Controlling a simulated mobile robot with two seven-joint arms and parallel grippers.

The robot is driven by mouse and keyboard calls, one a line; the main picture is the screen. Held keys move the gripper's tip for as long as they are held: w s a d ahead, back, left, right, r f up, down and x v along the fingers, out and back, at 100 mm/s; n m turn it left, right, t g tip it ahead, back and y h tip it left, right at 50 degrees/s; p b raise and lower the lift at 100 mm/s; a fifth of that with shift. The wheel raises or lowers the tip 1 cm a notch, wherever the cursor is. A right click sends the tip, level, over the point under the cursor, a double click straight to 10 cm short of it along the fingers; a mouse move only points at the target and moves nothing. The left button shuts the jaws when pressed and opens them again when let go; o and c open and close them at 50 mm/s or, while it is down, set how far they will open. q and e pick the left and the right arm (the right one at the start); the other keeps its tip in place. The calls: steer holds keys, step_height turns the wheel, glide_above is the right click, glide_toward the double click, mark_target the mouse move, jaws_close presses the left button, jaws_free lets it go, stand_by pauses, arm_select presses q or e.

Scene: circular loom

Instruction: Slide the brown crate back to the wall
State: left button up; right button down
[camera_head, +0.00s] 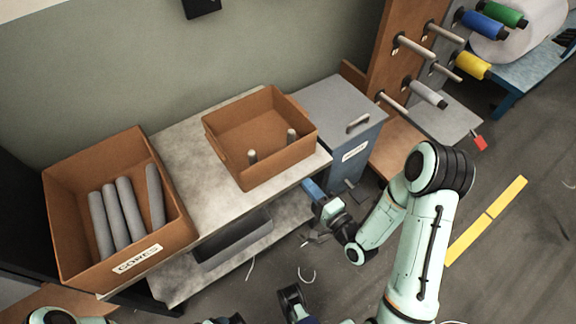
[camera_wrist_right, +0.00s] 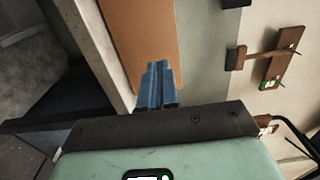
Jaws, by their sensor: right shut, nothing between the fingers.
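The brown crate (camera_head: 285,167) is an open box on the grey worktop (camera_head: 190,170), near its front right corner, with a gap between it and the wall. In the right wrist view the fingers (camera_wrist_right: 158,85) are shut and empty, pointing at a brown panel (camera_wrist_right: 145,35) that looks like the crate's side. My left gripper's fingers do not show.
A larger brown bin labelled CORES (camera_head: 120,255) holds several grey rolls left of the crate. A grey cabinet (camera_head: 335,110) stands right of it. A peg rack with coloured spools (camera_head: 478,25) is further right. Bare worktop lies behind and left of the crate.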

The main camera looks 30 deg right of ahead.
mark_target(284, 156)
steer(key=w+b, duration=0.1)
steer(key=w, duration=0.2)
steer(key=w+b, duration=0.2)
steer(key=w, duration=0.1)
steer(key=w+b, duration=0.1)
steer(key=w, duration=0.2)
steer(key=shift+w+a, duration=0.15)
steer(key=shift+a, duration=0.25)
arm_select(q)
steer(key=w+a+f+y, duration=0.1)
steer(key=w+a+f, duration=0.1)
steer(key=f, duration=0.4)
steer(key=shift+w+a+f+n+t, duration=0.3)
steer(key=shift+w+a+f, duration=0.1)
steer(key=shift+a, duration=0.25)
arm_select(e)
steer(key=shift+w, duration=0.45)
